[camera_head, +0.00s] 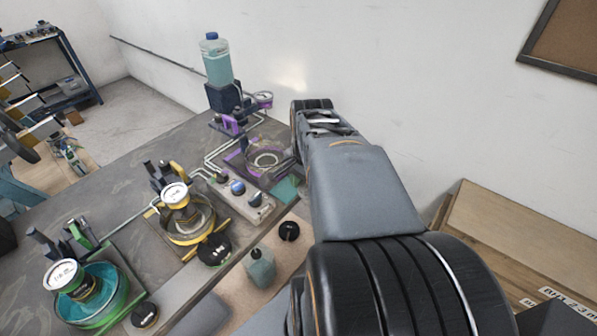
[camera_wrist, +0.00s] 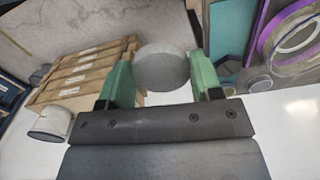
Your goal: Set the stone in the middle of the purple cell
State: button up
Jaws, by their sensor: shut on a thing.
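My gripper (camera_wrist: 161,72) shows in the wrist view with its two green fingers closed on the sides of a round grey stone (camera_wrist: 163,64). The stone is held up between the fingers. The purple cell (camera_head: 243,161) is a purple-rimmed round dish at the back of the bench in the head view, left of my arm. A purple rim, apparently the same cell (camera_wrist: 262,42), shows at the upper right of the wrist view, apart from the stone. In the head view my arm hides the gripper and the stone.
A yellow cell (camera_head: 190,241) and a green cell (camera_head: 127,290) stand nearer on the bench, each with a dial-topped piece. A bottle (camera_head: 217,62) stands behind the purple cell. A control box (camera_head: 250,204) and a teal pad (camera_head: 285,191) lie in front of it.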

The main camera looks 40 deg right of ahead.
aim_at(266, 163)
jog(key=w+d+f+n, duration=0.1)
jog(key=w, duration=0.5)
jog(key=w+f+n+p, duration=0.1)
jog(key=w, duration=0.6)
jog(key=w+d+f+n+p, duration=0.1)
jog(key=w, duration=0.6)
jog(key=shift+w+d+f, duration=0.25)
jog(key=shift+d, duration=0.05)
jog(key=w, duration=0.1)
jog(key=w+d, duration=0.1)
jog(key=shift+w+r, duration=0.3)
jog(key=shift+w, duration=0.05)
jog(key=shift+w+d+r, duration=0.2)
jog(key=shift+w+r, duration=0.2)
jog(key=shift+w, duration=0.05)
jog(key=shift+f, duration=0.15)
jog(key=shift+f+b, duration=2.7)
jog(key=shift+f, duration=1)
